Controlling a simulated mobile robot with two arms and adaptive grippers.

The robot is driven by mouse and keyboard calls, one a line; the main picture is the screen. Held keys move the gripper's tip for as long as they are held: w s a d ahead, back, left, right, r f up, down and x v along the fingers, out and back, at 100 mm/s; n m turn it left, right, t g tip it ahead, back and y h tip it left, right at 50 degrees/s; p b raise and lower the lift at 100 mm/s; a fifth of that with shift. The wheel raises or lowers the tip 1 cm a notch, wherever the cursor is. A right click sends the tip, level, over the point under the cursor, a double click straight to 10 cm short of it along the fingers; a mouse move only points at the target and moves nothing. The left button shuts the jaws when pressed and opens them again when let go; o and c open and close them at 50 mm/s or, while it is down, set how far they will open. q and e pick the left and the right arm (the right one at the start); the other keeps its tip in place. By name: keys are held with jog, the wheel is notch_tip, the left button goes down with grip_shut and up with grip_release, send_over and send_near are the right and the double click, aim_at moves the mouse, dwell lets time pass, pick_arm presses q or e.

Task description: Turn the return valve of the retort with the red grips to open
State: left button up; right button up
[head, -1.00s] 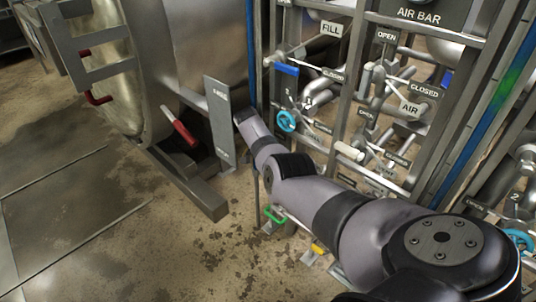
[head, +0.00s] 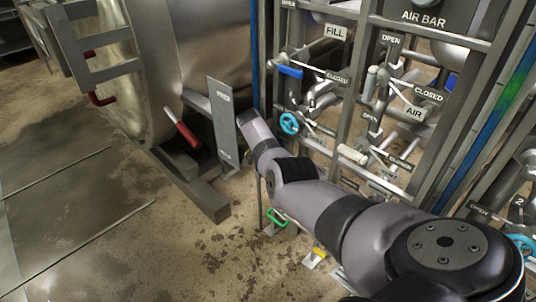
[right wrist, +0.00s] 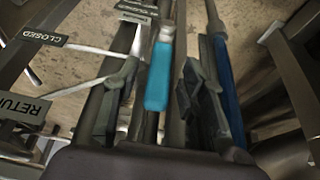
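The retort with the red grips (head: 182,130) is the large steel vessel (head: 210,45) at upper left in the head view. My right arm reaches from the lower right towards its side, and the gripper end is hidden there. In the right wrist view my right gripper (right wrist: 160,84) is open, with its dark fingers apart. A light blue lever handle (right wrist: 159,76) lies between the fingers, with gaps visible on both sides. A cut-off sign starting "RETU" (right wrist: 22,107) and a "CLOSED" sign (right wrist: 44,36) are at left. My left gripper is not in view.
A pipe rack (head: 345,110) with several valves and signs stands right of the arm. A grey upright plate (head: 223,120) stands by the arm's far end. Green (head: 277,217) and yellow (head: 319,252) handles sit low near the floor. The floor at lower left is clear.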

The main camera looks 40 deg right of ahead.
jog(key=v, duration=0.7)
jog(key=shift+r, duration=0.1)
dwell(0.5)
